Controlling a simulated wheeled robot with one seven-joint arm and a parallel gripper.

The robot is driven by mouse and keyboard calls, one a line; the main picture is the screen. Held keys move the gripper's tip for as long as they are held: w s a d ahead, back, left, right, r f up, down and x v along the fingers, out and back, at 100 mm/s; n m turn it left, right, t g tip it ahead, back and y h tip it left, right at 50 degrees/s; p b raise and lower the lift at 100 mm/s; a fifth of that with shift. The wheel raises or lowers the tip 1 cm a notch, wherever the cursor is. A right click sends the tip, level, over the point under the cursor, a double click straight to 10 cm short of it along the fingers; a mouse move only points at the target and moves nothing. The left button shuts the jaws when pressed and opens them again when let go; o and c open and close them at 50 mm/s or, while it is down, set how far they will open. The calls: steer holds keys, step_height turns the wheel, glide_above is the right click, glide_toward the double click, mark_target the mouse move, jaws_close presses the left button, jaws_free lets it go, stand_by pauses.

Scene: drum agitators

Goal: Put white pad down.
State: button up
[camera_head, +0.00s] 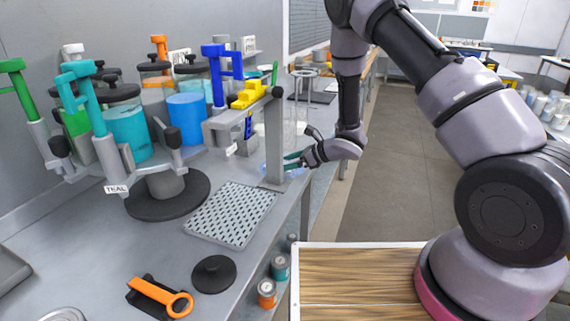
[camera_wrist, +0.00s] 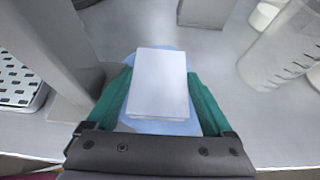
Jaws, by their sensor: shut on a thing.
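The white pad (camera_wrist: 158,80) is a pale rectangular block between the two green fingers of my gripper (camera_wrist: 160,100) in the wrist view. My gripper is shut on it. A light blue round thing (camera_wrist: 146,126) shows under and around the pad; whether the pad touches it I cannot tell. In the head view my gripper (camera_head: 291,160) is low over the right edge of the grey bench (camera_head: 120,245), beside a grey upright post (camera_head: 274,140). The pad itself is hard to make out there.
A perforated tray (camera_head: 231,212) lies left of the post. A clear graduated vessel (camera_wrist: 285,45) stands right of my gripper, and a grey block (camera_wrist: 205,12) stands beyond it. Drum agitators with a teal jar (camera_head: 127,128) fill the left. A black disc (camera_head: 214,273) and an orange-handled tool (camera_head: 160,297) lie in front.

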steer(key=o, duration=1.1)
steer(key=shift+c, duration=0.2)
